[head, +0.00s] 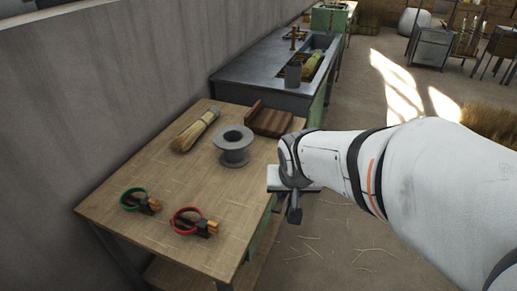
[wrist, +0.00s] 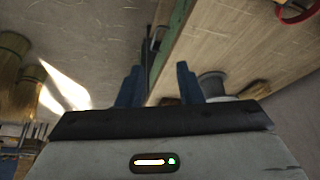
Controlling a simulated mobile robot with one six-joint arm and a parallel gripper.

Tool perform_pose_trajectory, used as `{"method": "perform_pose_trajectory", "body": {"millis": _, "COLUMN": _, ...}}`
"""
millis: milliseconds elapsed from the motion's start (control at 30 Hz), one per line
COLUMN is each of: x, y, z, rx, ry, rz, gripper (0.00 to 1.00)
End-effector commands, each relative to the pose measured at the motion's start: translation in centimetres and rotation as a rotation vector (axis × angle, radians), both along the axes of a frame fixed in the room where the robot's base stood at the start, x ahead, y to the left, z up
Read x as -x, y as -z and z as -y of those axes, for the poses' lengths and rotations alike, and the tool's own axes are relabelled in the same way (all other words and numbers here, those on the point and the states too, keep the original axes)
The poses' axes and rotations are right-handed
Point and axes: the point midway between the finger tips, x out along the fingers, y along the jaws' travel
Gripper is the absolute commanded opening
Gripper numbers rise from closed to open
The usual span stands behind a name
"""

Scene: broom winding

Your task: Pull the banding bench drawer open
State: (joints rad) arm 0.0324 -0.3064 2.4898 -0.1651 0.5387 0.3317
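The banding bench (head: 165,225) is a wooden table along the wall, and part of its top fills the upper right of the wrist view (wrist: 235,45). A green strip on the bench's side facing my arm shows below the top (head: 262,232) and in the wrist view (wrist: 178,32); this seems to be the drawer front. A thin dark bar beside it looks like the drawer handle (wrist: 155,40). My gripper (head: 293,207) is beside that edge of the bench. Its two blue fingers (wrist: 159,86) stand apart with nothing held between them. My gripper hides part of the drawer side in the head view.
A sink counter (head: 265,75) stands beyond. The straw-littered floor (head: 345,240) beside the bench is open.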

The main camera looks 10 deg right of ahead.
Motion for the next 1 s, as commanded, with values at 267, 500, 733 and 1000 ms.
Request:
{"method": "perform_pose_trajectory", "body": {"millis": 267, "x": -10.8, "y": 15.1, "z": 6.4, "rx": -0.14, "ry": 0.273, "rz": 0.363, "gripper": 0.33}}
{"method": "perform_pose_trajectory", "body": {"millis": 500, "x": -15.9, "y": 25.9, "z": 9.2, "rx": -0.489, "ry": 0.424, "rz": 0.641, "gripper": 0.33}}
{"method": "perform_pose_trajectory", "body": {"millis": 733, "x": -16.9, "y": 33.0, "z": 9.8, "rx": -0.904, "ry": 0.505, "rz": 0.782, "gripper": 0.33}}
{"method": "perform_pose_trajectory", "body": {"millis": 1000, "x": -16.8, "y": 34.9, "z": 9.8, "rx": -1.13, "ry": 0.536, "rz": 0.827, "gripper": 0.33}}
